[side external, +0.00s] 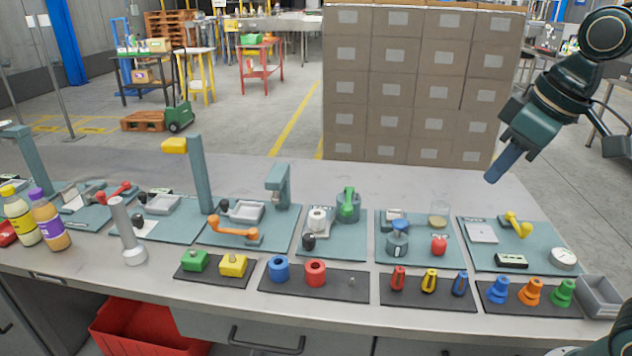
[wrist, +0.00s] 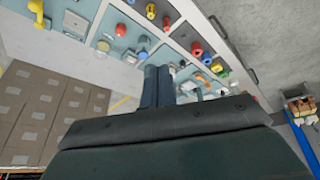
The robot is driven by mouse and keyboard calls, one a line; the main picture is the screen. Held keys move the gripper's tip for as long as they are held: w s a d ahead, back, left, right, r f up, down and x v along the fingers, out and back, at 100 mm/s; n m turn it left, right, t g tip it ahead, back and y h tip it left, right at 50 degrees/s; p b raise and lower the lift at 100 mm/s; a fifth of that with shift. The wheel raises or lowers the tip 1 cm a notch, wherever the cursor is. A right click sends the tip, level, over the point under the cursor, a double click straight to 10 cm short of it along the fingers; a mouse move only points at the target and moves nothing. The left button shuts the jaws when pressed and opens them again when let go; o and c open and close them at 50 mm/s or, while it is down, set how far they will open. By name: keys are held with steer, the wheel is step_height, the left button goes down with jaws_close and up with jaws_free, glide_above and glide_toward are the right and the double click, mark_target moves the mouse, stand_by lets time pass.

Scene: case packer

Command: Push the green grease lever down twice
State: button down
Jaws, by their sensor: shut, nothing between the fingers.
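The green grease lever (side external: 348,203) stands on a round grey-green pot on a teal board near the middle of the bench. It looks upright, with its grip at the top. My gripper (side external: 490,179) is shut and empty. It hangs in the air to the right of the lever, above the back of the bench and apart from it. In the wrist view the shut fingers (wrist: 157,72) point toward the bench. I cannot make out the green lever in that view; the fingers may hide it.
A grey post (side external: 277,186) rises further left. The bench's back strip is clear.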

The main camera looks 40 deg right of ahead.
steer(key=w+r+n+g, duration=0.1)
steer(key=w+r+n, duration=0.1)
steer(key=w, duration=0.5)
steer(key=n+g, duration=0.3)
steer(key=n, duration=0.2)
glide_above(347, 205)
step_height(347, 205, down, 7)
step_height(347, 205, down, 14)
steer(key=shift+r, duration=0.1)
stand_by(0.7)
steer(key=shift+s, duration=0.1)
stand_by(0.3)
